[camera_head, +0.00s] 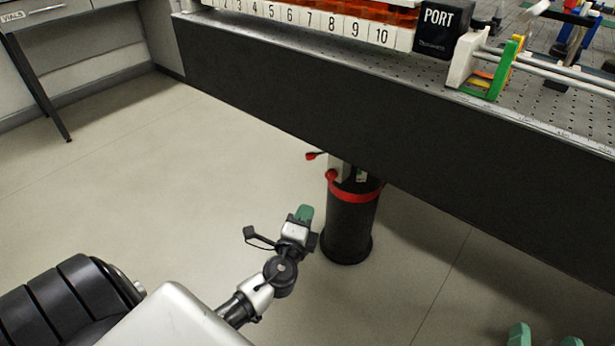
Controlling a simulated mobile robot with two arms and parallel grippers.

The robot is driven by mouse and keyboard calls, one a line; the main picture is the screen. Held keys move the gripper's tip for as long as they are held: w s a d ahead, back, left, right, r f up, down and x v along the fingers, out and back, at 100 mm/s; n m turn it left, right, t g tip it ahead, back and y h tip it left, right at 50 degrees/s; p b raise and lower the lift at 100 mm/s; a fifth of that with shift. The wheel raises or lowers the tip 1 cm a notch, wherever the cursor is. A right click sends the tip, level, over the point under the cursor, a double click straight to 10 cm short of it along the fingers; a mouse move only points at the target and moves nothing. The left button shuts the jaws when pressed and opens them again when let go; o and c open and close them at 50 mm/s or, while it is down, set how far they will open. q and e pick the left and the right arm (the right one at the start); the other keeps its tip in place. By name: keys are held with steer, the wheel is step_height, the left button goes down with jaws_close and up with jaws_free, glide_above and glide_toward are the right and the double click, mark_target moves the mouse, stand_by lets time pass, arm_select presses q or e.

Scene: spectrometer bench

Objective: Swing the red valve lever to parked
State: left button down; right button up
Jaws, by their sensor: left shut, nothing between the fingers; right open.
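Under the bench edge stands a black column with a red band (356,192). Two red parts stick out at its upper left: a red-tipped lever (312,156) pointing left, and a round red knob (330,175) just below it. I cannot tell for certain which is the valve lever's handle, and no parked mark is readable. My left gripper (305,213), with green fingertips, is shut and empty. In the picture it is left of the column and below the red parts, apart from them. My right gripper (545,336) is open at the bottom right edge, mostly cut off.
The dark bench side (400,120) runs diagonally above the column and hides its top. On the bench are a numbered rack (330,24), a black PORT block (440,30) and coloured fixtures. A drawer cabinet (40,12) is at the upper left. The floor left of the column is clear.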

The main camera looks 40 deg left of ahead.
arm_select(q)
steer(key=w+a+r, duration=0.3)
steer(key=w+a, duration=0.3)
steer(key=w, duration=0.5)
steer(key=shift+w+a, duration=0.2)
steer(key=shift+w, duration=0.05)
arm_select(e)
steer(key=shift+s+a+r+t, duration=0.15)
steer(key=shift+r+t, duration=0.25)
steer(key=shift+r, duration=0.25)
steer(key=shift+s+d+r+t, duration=0.1)
steer(key=shift+r+t, duration=0.3)
steer(key=shift+r, duration=0.2)
